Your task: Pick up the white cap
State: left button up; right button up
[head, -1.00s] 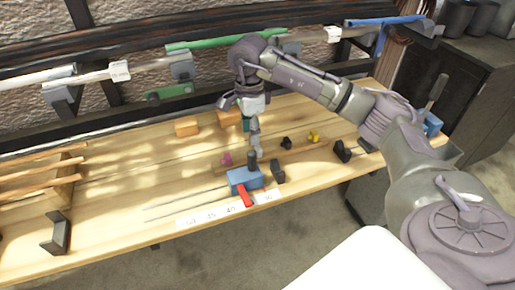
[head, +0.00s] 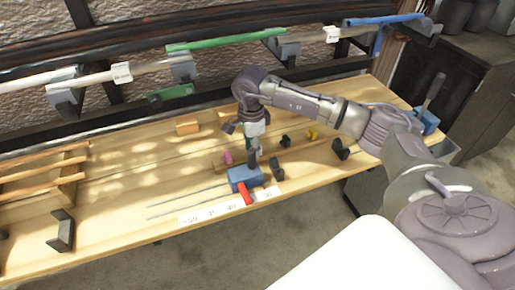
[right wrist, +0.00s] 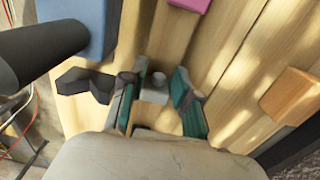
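A small pale grey-white piece with a round knob on top, which looks like the white cap (right wrist: 154,90), sits between my right gripper's fingers in the right wrist view. My right gripper (right wrist: 158,106) has its teal-padded fingers spread apart, one on each side of the piece. Gaps show beside it, so I see no firm grip. In the head view, my right gripper (head: 254,150) points down at the bench, just behind the blue block (head: 244,178). The cap cannot be made out there. My left gripper is not in view.
A black piece (right wrist: 86,84), a pink piece (head: 227,157), a yellow piece (head: 311,133) and an orange block (head: 187,126) lie around on the wooden bench (head: 120,185). A rack of tubes runs behind.

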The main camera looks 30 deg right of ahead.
jog(key=shift+c, duration=0.7)
jog(key=shift+r, duration=0.1)
